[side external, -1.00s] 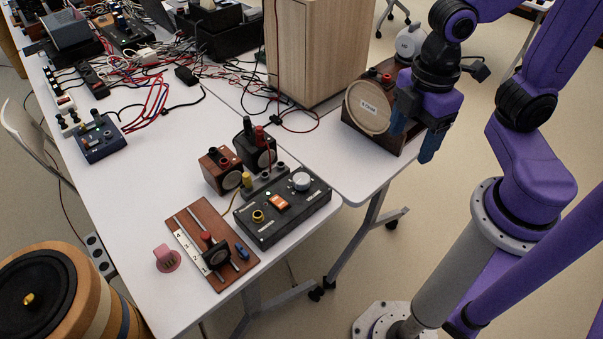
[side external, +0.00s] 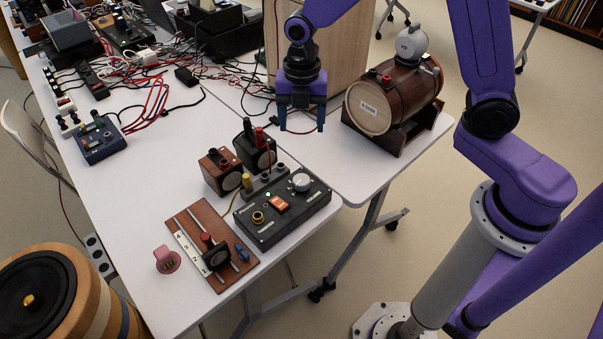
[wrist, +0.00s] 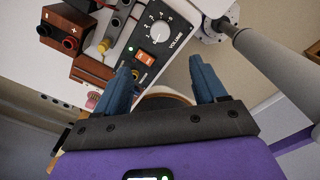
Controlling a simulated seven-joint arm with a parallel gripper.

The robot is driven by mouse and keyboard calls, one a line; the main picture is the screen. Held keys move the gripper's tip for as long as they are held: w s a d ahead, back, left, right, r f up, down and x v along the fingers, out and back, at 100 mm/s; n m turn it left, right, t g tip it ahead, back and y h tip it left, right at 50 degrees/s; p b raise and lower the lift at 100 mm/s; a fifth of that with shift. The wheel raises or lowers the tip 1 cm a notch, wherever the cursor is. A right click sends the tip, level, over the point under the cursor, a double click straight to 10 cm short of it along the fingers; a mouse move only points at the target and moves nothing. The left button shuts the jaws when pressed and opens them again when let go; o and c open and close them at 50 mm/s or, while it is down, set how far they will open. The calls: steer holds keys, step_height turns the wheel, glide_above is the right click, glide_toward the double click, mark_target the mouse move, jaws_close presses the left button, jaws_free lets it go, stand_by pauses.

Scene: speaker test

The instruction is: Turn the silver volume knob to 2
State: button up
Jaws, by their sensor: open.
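The silver volume knob (side external: 301,182) sits on the right end of the dark control box (side external: 310,205), which lies near the table's front right corner. In the wrist view the silver knob (wrist: 161,30) shows at the upper middle, with a numbered scale around it and the word VOLUME beside it. The digits are too small to read surely. My gripper (side external: 302,128) is open and empty, pointing down above the table, behind the box and apart from it. In the wrist view its blue fingers (wrist: 168,75) are spread, with the box beyond them.
A wooden barrel (side external: 395,100) on a stand is to the right. A slider board (side external: 195,225) lies to the left.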

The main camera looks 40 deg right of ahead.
mark_target(301, 178)
step_height(301, 178, down, 17)
steer(key=shift+f, duration=0.2)
stand_by(0.6)
steer(key=shift+c, duration=0.4)
steer(key=c, duration=1)
